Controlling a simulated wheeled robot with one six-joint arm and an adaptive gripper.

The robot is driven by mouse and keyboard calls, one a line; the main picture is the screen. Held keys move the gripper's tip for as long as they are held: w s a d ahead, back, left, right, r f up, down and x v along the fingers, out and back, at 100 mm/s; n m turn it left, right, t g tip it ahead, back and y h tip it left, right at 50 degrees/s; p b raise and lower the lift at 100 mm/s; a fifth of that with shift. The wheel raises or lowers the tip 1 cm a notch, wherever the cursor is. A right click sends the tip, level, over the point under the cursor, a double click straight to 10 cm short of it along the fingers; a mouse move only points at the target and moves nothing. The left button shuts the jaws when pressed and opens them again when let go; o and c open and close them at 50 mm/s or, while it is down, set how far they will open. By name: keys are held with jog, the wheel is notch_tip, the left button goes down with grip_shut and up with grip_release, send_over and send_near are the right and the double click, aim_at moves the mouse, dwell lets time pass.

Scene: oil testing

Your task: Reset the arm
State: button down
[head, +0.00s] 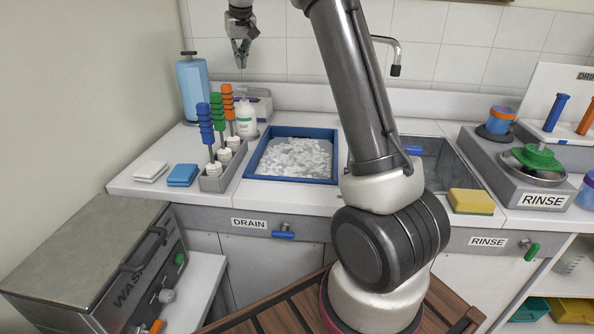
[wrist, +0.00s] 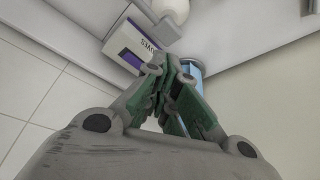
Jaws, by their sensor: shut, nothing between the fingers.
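My gripper (head: 240,47) is raised high at the upper left in the head view, in front of the tiled wall and above the back of the counter. Its fingers point down. In the wrist view, my gripper (wrist: 169,62) has its green-padded fingers drawn together at the tips, with nothing between them. My arm rises from the middle of the head view and leaves through the top edge. It hides part of the right-hand sink.
A blue-rimmed basin (head: 250,160) holds foam. Right of my arm are a yellow sponge (head: 471,202) and the RINSE unit (head: 541,200). The air around my gripper is clear.

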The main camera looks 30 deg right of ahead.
jog(key=shift+r, duration=0.6)
jog(key=shift+f, duration=0.2)
jog(key=shift+n+g, duration=0.4)
jog(key=shift+g, duration=0.2)
jog(key=s+f, duration=0.2)
jog(key=f, duration=0.1)
jog(key=s+f, duration=0.1)
jog(key=shift+a+f, duration=0.1)
jog(key=shift+f, duration=0.15)
jog(key=s+d+f+t, duration=0.1)
jog(key=s, duration=4.4)
jog(key=shift+d+f+n+y, duration=0.3)
jog(key=shift+d+n, duration=0.1)
